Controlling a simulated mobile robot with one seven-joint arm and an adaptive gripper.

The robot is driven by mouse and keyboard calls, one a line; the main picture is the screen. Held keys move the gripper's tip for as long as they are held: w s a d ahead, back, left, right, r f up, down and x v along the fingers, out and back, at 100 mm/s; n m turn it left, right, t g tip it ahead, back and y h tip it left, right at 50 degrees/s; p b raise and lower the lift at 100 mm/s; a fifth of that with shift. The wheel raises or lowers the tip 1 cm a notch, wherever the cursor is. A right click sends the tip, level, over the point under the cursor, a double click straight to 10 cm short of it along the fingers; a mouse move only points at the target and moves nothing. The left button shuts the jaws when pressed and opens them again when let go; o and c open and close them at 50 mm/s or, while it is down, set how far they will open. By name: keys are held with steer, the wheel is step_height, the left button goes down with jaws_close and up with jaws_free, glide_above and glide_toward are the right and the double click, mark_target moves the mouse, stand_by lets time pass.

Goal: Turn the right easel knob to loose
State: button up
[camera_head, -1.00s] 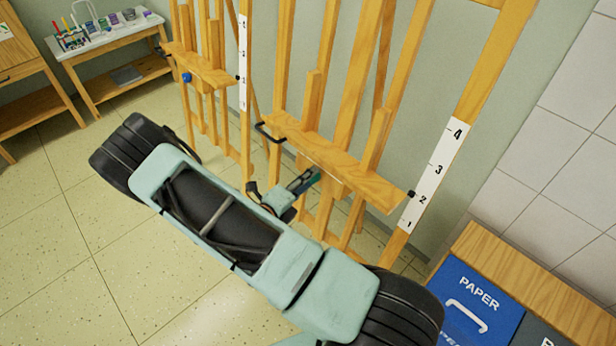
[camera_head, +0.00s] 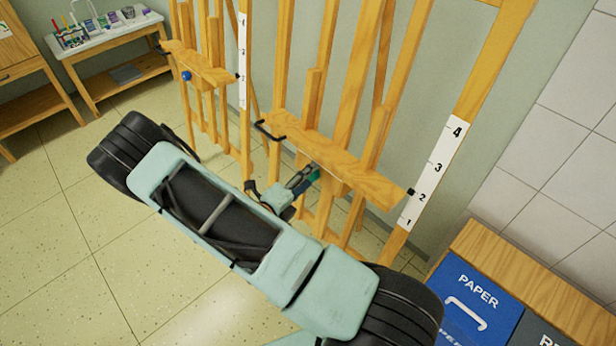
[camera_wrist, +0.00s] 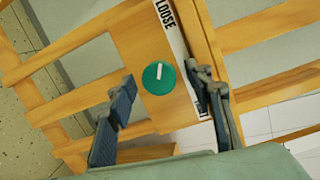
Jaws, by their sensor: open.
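The right easel's knob is a round green knob (camera_wrist: 159,78) with a short white line on it, pointing roughly upward in the wrist view. It sits on the easel's wooden board, beside a white strip (camera_wrist: 178,60) reading LOOSE at its upper end. The strip's lower lettering is partly hidden by a finger. My gripper (camera_wrist: 162,84) is open, with one finger on each side of the knob in the picture; contact cannot be told.
A left easel (camera_head: 205,68) with a blue knob (camera_head: 187,76) stands further back. A numbered strip (camera_head: 437,170) runs up the right easel's side post. A blue PAPER bin (camera_head: 470,300) in a wooden cabinet is at lower right. A supply table (camera_head: 105,45) is at upper left.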

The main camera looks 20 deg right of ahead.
steer(key=v, duration=1.1)
steer(key=shift+s+a, duration=0.25)
